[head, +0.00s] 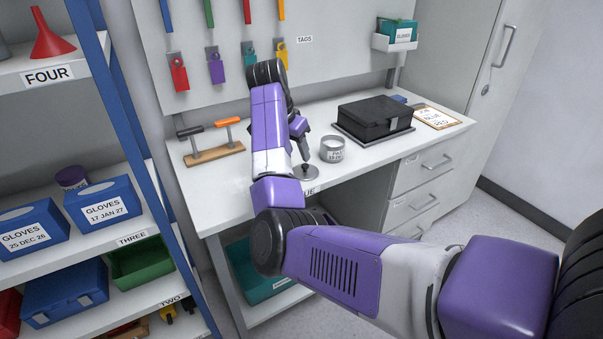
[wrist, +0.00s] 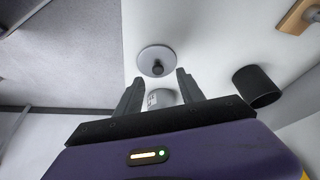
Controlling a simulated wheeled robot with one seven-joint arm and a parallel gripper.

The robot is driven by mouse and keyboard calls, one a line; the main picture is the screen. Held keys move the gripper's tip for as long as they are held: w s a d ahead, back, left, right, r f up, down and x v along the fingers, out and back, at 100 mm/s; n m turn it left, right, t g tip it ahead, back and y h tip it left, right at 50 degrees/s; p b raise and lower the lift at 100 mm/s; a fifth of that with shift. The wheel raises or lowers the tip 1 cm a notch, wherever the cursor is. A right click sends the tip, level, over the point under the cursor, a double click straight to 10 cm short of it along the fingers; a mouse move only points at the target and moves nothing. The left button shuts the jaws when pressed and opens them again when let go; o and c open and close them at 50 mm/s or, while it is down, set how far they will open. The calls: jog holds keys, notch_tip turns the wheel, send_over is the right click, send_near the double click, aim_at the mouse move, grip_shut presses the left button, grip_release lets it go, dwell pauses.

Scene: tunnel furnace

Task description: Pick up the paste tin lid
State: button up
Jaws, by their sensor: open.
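The paste tin lid (head: 306,173) is a round grey disc with a dark knob, lying knob up near the front edge of the white bench. It also shows in the wrist view (wrist: 148,56), just beyond the fingertips. My gripper (wrist: 159,76) is open and empty, its two fingers spread on either side of the line to the knob. In the head view my gripper (head: 303,152) is just above and behind the lid. The open paste tin (head: 332,154) stands right of the lid; part of it shows between the fingers in the wrist view (wrist: 161,98).
A black box (head: 375,117) on a tray is at the bench's right. A wooden rack (head: 215,154) with handled tools is at the left. A dark cylinder (wrist: 257,87) stands near my gripper in the wrist view. Blue-framed shelves (head: 85,60) rise at the left.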

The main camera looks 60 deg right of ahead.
aim_at(305, 165)
jog(key=x, duration=0.6)
jog(key=shift+s+d+f, duration=0.1)
jog(key=shift+s+d, duration=0.25)
grip_shut()
